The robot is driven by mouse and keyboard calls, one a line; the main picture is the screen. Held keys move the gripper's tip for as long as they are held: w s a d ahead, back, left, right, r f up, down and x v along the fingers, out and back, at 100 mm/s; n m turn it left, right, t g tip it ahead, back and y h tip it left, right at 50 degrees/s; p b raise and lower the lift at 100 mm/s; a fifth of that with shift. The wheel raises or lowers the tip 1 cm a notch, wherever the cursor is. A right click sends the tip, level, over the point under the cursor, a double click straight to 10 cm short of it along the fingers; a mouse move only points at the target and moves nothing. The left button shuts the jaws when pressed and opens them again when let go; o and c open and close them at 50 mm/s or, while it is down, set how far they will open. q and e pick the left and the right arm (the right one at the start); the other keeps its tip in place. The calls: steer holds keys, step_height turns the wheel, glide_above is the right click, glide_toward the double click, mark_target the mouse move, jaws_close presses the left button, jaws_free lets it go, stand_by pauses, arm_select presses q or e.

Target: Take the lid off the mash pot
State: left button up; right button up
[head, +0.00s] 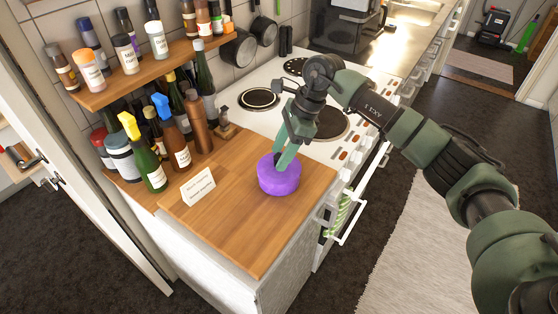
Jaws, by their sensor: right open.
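The mash pot (278,184) is a squat, round purple pot on the wooden counter, near its right edge by the cooker. Its purple lid (289,169) is on top, with what looks like a dark knob partly hidden by my fingers. My right gripper (283,160) reaches down from above with green fingers over the middle of the lid. It is open, and the fingertips are at or just beside the knob; I cannot tell whether they touch it. My left gripper is not in view.
A small white card (198,186) stands left of the pot. Several bottles (170,135) and a wooden mill (197,122) crowd the counter's back, below a spice shelf (150,72). The white cooker (325,95) with dark hotplates adjoins behind. The counter's front (245,240) is clear.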

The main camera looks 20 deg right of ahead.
steer(key=shift+x, duration=0.8)
steer(key=shift+r, duration=0.1)
jaws_close()
steer(key=shift+r, duration=0.1)
